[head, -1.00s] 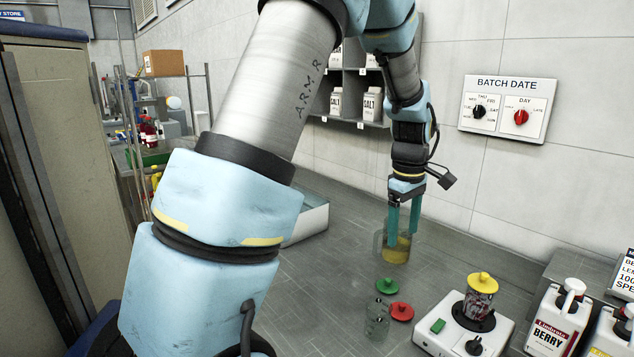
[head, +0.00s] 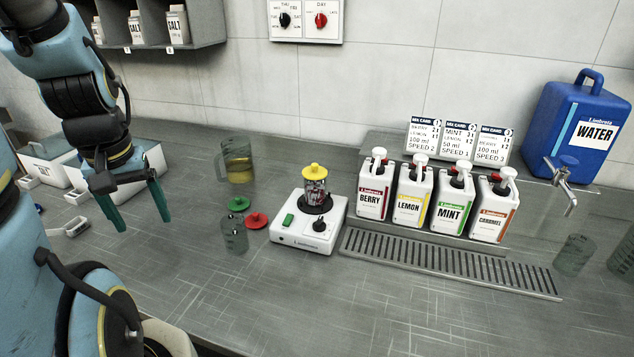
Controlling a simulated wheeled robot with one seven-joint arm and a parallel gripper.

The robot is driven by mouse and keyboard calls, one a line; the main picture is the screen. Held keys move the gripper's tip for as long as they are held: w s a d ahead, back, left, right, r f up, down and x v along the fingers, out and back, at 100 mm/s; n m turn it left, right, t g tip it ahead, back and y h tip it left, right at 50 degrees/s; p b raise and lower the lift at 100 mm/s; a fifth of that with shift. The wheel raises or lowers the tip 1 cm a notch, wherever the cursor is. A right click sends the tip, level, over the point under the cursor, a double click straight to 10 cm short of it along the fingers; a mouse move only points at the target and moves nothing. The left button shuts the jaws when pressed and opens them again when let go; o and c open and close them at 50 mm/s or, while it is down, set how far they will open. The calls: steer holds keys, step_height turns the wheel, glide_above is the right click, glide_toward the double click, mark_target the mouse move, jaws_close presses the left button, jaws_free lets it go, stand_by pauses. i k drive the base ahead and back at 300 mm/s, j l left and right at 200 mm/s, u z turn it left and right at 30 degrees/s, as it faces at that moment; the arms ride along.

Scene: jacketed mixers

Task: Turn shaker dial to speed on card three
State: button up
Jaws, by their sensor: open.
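The white shaker base (head: 308,221) stands on the counter with a yellow-lidded cup (head: 314,183) on its black seat. Its black dial (head: 320,225) is at the front right of the base; its setting is too small to read. A green switch (head: 288,220) is at the front left.
A glass jug with yellow liquid (head: 238,170) stands behind a small clear cup (head: 236,236), a green lid (head: 239,204) and a red lid (head: 256,220). Syrup bottles (head: 410,196) stand right of the shaker behind a drip grate (head: 450,262). The front counter is clear.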

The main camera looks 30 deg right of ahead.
mark_target(319, 226)
steer(key=z, duration=1)
